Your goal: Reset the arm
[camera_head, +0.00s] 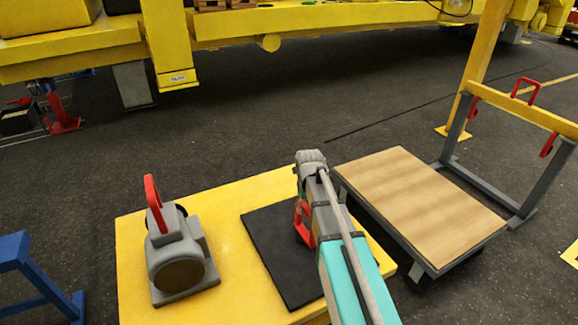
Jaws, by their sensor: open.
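My arm, with a teal link (348,285) and a grey joint (311,160) at its far end, reaches over the yellow table. What shows of my gripper (302,221) is a small red part at the left side of the arm, above the black mat (272,245). The arm hides most of it. It is open, and I see nothing held in it. A grey motor-like part (178,255) with a red handle (153,203) stands on the table's left side, well apart from my gripper.
The yellow table (228,204) stands in front of me. A blue stand (30,275) is at the left edge. A large yellow beam (310,22) crosses the back. The dark floor between is clear.

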